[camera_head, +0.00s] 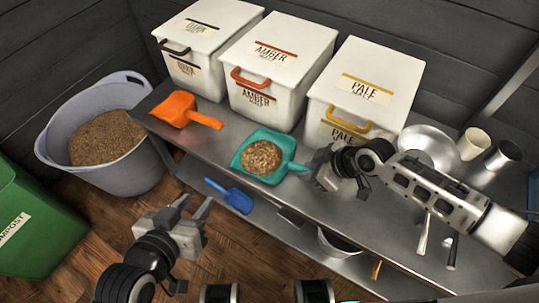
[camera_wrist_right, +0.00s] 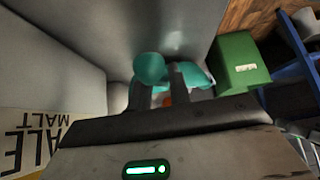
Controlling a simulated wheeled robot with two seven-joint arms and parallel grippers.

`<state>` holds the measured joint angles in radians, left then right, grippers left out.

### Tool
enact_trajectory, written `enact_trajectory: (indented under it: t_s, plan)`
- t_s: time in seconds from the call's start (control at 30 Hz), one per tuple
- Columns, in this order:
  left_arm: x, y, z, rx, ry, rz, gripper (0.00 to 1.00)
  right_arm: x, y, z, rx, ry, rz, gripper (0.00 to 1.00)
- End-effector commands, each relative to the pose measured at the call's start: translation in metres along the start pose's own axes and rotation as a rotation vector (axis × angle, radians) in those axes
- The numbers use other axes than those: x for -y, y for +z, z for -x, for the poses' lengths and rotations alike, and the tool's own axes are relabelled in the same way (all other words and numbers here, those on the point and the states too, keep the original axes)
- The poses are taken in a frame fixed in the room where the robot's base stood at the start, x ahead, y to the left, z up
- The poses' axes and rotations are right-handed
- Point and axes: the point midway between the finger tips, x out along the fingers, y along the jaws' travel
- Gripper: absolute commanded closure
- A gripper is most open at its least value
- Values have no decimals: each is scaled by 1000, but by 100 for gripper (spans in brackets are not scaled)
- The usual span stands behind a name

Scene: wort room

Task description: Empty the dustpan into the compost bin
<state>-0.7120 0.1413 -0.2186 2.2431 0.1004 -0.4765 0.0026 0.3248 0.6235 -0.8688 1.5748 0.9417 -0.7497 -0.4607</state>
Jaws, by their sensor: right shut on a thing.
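A teal dustpan (camera_head: 284,144) holds a heap of tan grain (camera_head: 262,157) and is near the front edge of the metal bench; I cannot tell whether it touches the bench. My right gripper (camera_head: 316,170) is shut on its handle. In the right wrist view the teal handle (camera_wrist_right: 150,68) sits between the fingers. The green compost bin (camera_head: 33,228), labelled COMPOST, stands on the floor at the far left; its inside is out of sight. It also shows in the right wrist view (camera_wrist_right: 238,60). My left gripper (camera_head: 190,207) is open and empty, low in front of the bench.
A grey tub (camera_head: 60,142) of grain stands between bin and bench. An orange scoop (camera_head: 178,108) lies on the bench left. White malt boxes (camera_head: 285,50) line the back. A blue scoop (camera_head: 238,200) lies on the lower shelf. A metal bowl (camera_head: 428,142) and cups stand right.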

Motion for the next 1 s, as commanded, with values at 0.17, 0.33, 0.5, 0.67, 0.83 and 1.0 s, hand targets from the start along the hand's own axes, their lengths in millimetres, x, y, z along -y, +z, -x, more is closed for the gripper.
enact_trajectory:
  t_s: [0.17, 0.33, 0.5, 0.67, 0.83, 1.0]
  plan:
    - [-2, -17, 9, -1, -1, 0, 64, -1, -13, 16, -3, 1, 1, 100]
    - [-4, -28, 15, -2, -1, 1, 64, -1, -21, 27, -3, 1, 1, 100]
    - [-6, -38, 22, -2, -2, 1, 64, -1, -29, 37, -3, 1, 1, 100]
    - [-6, -40, 22, -2, -2, 1, 64, 0, -30, 39, -3, 1, 1, 100]
    - [-6, -39, 22, -2, -2, 1, 64, 0, -30, 38, -3, 1, 0, 86]
    - [-6, -39, 22, -2, -2, 1, 64, 0, -30, 38, -3, 1, 0, 100]
